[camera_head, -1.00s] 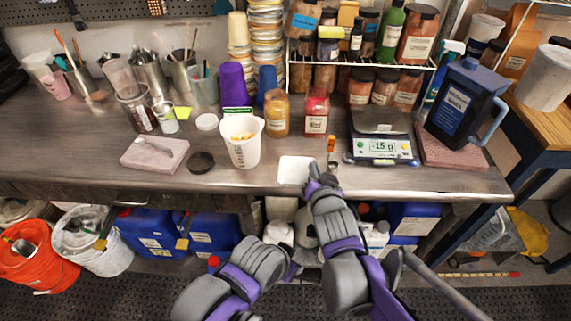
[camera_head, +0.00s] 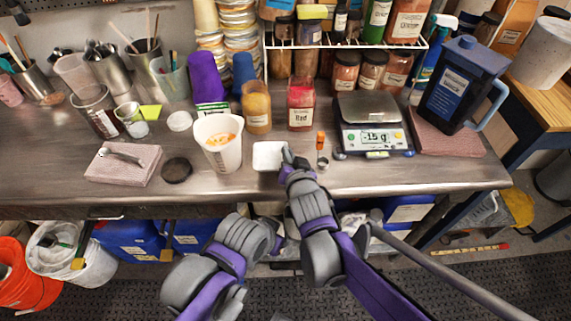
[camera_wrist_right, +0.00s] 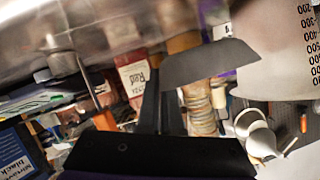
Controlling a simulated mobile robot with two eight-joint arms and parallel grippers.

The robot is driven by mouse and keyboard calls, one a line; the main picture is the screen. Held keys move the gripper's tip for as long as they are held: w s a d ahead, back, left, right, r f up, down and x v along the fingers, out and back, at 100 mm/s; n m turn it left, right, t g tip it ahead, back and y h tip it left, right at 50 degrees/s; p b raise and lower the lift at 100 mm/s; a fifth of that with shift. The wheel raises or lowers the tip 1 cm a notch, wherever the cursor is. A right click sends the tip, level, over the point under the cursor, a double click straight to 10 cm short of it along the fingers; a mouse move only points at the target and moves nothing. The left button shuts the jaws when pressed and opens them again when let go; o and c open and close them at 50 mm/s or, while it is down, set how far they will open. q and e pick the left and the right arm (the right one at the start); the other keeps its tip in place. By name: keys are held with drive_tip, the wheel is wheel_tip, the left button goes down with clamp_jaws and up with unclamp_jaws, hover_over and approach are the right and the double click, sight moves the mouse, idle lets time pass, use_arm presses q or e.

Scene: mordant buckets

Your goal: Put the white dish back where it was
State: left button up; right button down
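The white dish (camera_head: 268,156) is a small square dish in the head view, over the front part of the steel bench, right of the white beaker. My right gripper (camera_head: 288,156) is at its right edge. In the right wrist view, the narrow dark fingers (camera_wrist_right: 161,112) are close together, against a grey shaded plate that looks like the dish (camera_wrist_right: 208,64). The gripper appears shut on its rim. I cannot tell how high the dish is above the bench.
The white beaker (camera_head: 218,143) stands left of the dish. A small orange-handled spoon (camera_head: 322,150) lies to the right, then the scale (camera_head: 370,125), its pan empty, reading -15 g. A red jar (camera_head: 301,104) and an amber jar (camera_head: 256,107) stand behind. A black lid (camera_head: 177,170) lies left.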

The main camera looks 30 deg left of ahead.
drive_tip(key=shift+f, duration=2.1)
drive_tip(key=shift+f+b, duration=0.1)
drive_tip(key=shift+b, duration=0.25)
drive_tip(key=c, duration=1.5)
unclamp_jaws()
drive_tip(key=shift+f, duration=0.15)
drive_tip(key=shift+c, duration=0.2)
drive_tip(key=o, duration=0.5)
drive_tip(key=shift+c, duration=0.2)
drive_tip(key=shift+r, duration=0.35)
drive_tip(key=p+v, duration=0.1)
drive_tip(key=v, duration=1.1)
